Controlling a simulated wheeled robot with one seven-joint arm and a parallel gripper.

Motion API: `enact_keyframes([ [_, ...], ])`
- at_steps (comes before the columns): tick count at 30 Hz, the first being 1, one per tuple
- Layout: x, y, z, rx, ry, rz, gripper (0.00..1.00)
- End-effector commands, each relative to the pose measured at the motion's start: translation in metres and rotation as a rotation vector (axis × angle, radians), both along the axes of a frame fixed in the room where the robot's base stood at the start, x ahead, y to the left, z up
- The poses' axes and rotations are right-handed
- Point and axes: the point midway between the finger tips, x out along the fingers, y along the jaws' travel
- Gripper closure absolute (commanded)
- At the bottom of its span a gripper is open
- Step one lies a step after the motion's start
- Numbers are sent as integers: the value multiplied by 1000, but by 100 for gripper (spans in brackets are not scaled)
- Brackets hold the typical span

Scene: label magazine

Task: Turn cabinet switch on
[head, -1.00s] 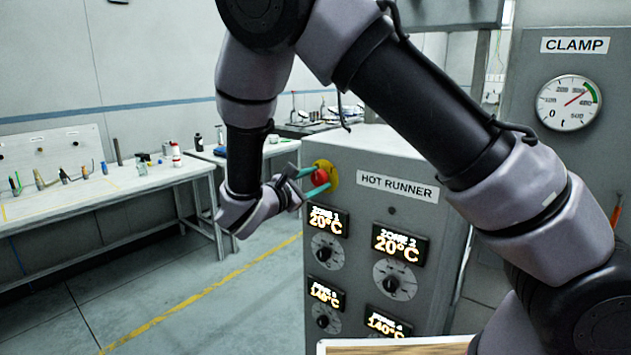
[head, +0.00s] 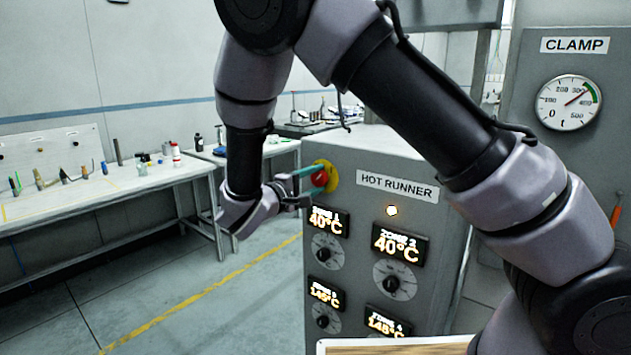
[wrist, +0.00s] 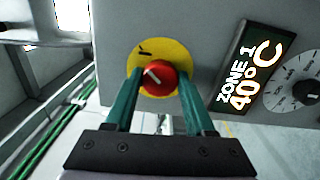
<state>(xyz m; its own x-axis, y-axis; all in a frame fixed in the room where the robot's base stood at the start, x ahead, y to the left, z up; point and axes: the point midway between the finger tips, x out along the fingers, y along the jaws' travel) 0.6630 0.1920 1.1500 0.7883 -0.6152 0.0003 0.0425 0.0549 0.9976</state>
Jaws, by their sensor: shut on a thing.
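The red rotary switch knob (wrist: 157,77) sits on a round yellow plate (wrist: 178,52) on the grey cabinet (head: 350,152) labelled HOT RUNNER. In the head view the red knob (head: 319,179) is partly hidden by my gripper. My gripper (wrist: 158,88) has its two green fingers on either side of the knob, shut on it. The knob's white mark points to the upper left in the wrist view. A small lamp (head: 391,211) under the HOT RUNNER label is lit.
Displays for zone 1 (head: 326,220) and zone 2 (head: 399,243) both read 40°C, with dials below them. A workbench (head: 100,200) with tools stands at the left. A clamp gauge (head: 567,102) is at the upper right. The floor between bench and cabinet is clear.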

Motion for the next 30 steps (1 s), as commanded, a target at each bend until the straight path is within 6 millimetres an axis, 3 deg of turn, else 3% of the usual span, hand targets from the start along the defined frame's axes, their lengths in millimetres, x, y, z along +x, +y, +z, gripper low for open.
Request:
enact_keyframes([
  [22,-1,1,-1,68,-50,2,100],
  [23,-1,1,-1,68,-50,2,38],
  [24,-1,1,-1,68,-50,2,22],
  [25,-1,1,-1,68,-50,2,16],
  [30,0,0,-1,67,-51,1,16],
])
